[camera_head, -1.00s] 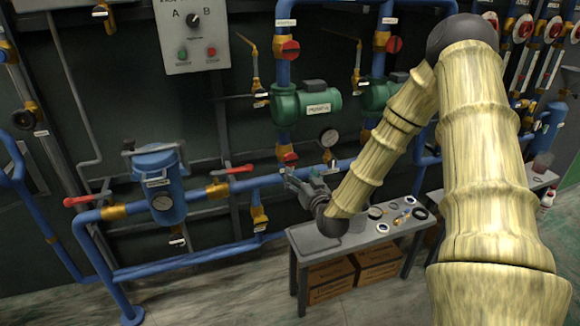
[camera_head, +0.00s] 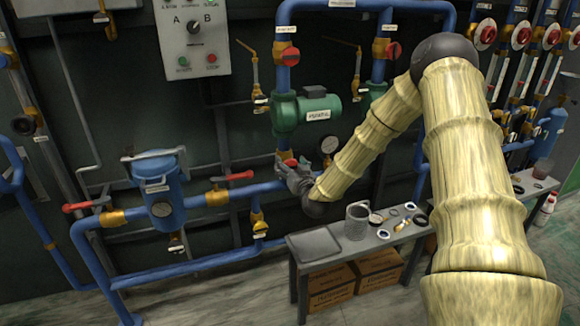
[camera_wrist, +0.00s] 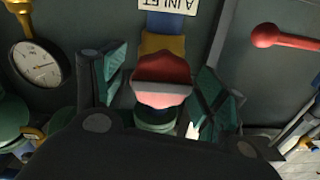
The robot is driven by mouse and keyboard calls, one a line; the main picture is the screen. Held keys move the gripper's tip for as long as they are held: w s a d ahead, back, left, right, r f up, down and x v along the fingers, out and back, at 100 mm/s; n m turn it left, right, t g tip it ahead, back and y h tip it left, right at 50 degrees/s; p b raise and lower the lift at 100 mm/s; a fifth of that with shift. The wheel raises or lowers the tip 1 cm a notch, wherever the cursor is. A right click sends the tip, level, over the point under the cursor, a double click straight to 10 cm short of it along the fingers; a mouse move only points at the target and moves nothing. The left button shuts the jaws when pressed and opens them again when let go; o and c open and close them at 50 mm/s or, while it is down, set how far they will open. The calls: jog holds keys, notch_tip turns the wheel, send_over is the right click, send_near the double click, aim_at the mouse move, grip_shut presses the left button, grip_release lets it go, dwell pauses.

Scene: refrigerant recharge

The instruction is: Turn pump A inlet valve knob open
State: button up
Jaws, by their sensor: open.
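The red inlet valve knob (camera_wrist: 162,80) sits on a brass valve body (camera_wrist: 163,44) on the blue pipe. A white label ending in "INLET" (camera_wrist: 166,6) shows beside it in the wrist view. My gripper (camera_wrist: 160,88) is open, with one green-padded finger on each side of the knob. I cannot tell whether either finger touches it. In the head view my gripper (camera_head: 285,166) is at the knob (camera_head: 290,162), below the green pump (camera_head: 307,110), and hides part of the valve.
A pressure gauge (camera_head: 329,143) stands close to the right of my gripper. A red lever handle (camera_head: 240,176) is on the pipe to the left.

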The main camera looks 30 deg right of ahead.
jog(key=c, duration=1)
jog(key=shift+c, duration=0.2)
jog(key=shift+n, duration=0.3)
jog(key=n+p, duration=0.1)
jog(key=n, duration=0.1)
jog(key=shift+w+a+r+n, duration=0.1)
jog(key=shift+n, duration=0.2)
jog(key=n+p, duration=0.1)
jog(key=n, duration=0.5)
jog(key=shift+a, duration=0.1)
jog(key=n, duration=0.4)
jog(key=shift+a+f, duration=0.1)
jog(key=shift+f, duration=0.15)
jog(key=shift+n+b, duration=0.65)
jog(key=shift+n, duration=1.75)
